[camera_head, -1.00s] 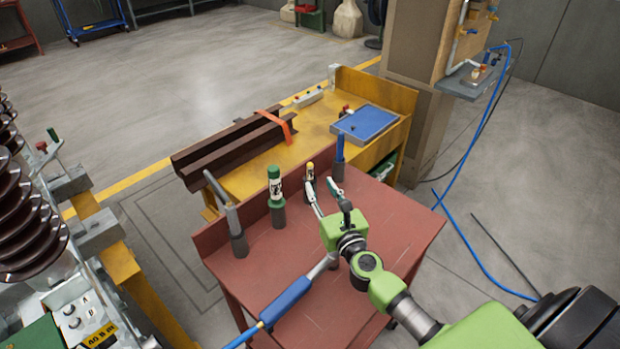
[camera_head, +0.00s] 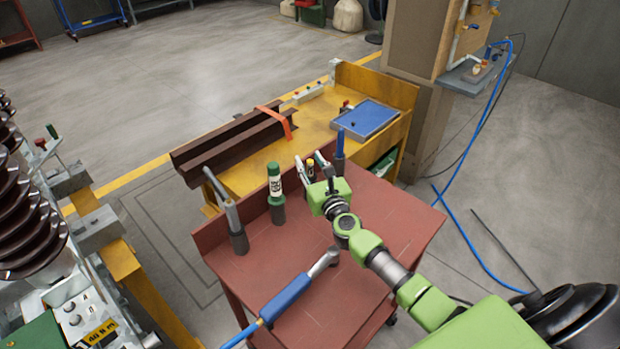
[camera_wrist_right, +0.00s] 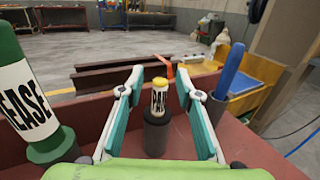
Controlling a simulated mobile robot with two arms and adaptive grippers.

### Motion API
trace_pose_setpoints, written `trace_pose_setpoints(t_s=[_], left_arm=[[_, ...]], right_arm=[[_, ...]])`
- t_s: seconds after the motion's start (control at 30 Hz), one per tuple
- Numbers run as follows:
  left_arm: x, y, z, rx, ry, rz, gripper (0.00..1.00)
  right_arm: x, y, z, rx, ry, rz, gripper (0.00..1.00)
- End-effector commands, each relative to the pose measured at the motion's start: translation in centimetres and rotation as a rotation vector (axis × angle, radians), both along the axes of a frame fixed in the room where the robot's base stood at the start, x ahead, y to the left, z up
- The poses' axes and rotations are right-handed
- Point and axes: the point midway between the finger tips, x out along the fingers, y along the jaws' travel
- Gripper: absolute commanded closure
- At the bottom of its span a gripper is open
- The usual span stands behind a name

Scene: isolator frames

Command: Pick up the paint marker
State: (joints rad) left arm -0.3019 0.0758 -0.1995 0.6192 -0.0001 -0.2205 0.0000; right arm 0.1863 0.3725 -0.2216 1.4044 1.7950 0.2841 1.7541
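The paint marker (camera_wrist_right: 160,98) is a short white tube with a yellow cap and partly visible dark lettering. It stands upright in a dark grey holder (camera_wrist_right: 156,136) on the red table. In the head view the marker (camera_head: 310,167) shows only in part behind my right gripper. My right gripper (camera_wrist_right: 161,79) is open, with one teal-padded finger on each side of the marker; a gap shows on both sides. In the head view the right gripper (camera_head: 310,162) is at the table's back edge. My left gripper is not in view.
A green and white grease tube (camera_head: 274,182) stands in a holder left of the marker. A blue tool (camera_head: 339,146) stands to the right, a grey-handled one (camera_head: 221,196) at far left.

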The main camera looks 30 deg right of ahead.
Motion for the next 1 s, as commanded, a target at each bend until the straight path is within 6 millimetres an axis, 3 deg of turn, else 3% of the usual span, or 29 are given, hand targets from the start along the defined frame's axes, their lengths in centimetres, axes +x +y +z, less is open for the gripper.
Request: trace_pose_setpoints(t_s=[0.07,0.17,0.57,1.0], left_arm=[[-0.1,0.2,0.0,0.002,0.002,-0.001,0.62],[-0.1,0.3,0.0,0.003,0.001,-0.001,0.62],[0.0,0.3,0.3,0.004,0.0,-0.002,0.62],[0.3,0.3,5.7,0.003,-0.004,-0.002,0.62]], right_arm=[[0.0,0.0,0.0,0.0,0.0,0.0,0.73],[0.0,0.0,0.0,0.0,0.0,0.0,0.99],[0.0,0.0,0.4,0.001,0.0,0.0,1.0],[0.0,0.0,7.8,0.001,-0.002,0.0,1.0]])
